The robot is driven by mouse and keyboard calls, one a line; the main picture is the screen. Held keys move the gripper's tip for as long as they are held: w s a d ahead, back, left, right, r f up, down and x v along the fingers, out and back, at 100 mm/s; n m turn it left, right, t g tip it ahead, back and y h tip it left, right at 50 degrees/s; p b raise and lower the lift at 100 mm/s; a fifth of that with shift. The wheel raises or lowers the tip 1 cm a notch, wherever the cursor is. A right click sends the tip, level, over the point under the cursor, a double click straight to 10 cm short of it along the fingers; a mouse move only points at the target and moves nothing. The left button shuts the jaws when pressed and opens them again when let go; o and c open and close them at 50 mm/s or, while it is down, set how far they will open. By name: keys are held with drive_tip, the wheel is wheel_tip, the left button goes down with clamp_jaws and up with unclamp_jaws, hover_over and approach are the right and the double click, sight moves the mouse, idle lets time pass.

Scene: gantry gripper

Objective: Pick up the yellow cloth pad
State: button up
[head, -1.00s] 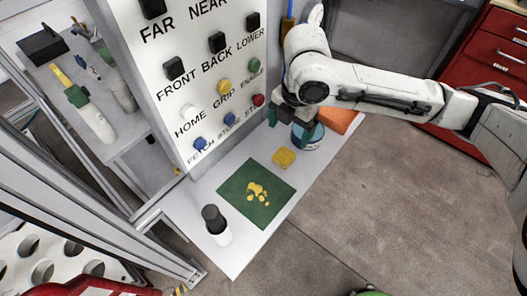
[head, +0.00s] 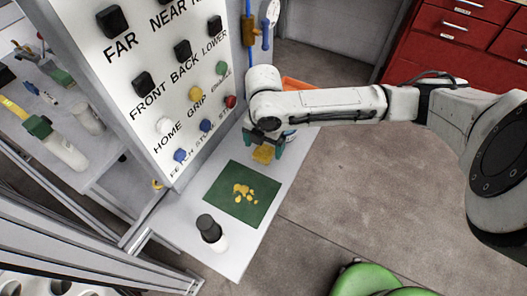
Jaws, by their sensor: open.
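The yellow cloth pad (head: 263,154) lies on the light grey shelf below the button panel, just behind the green mat. My gripper (head: 263,150) points down right over the pad, with its green fingers apart on the pad's left and right sides. It is open. The upper part of the pad is hidden by my gripper, and I cannot tell whether the fingers touch the shelf or the pad.
The green mat (head: 222,192) with yellow pieces on it lies in front of the pad. A white bottle with a black cap (head: 211,230) stands nearer. The button panel (head: 150,80) rises on the left. An orange object (head: 298,83) is behind my arm.

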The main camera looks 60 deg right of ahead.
drive_tip(key=shift+f, duration=1)
drive_tip(key=c, duration=1.2)
drive_tip(key=shift+r, duration=0.1)
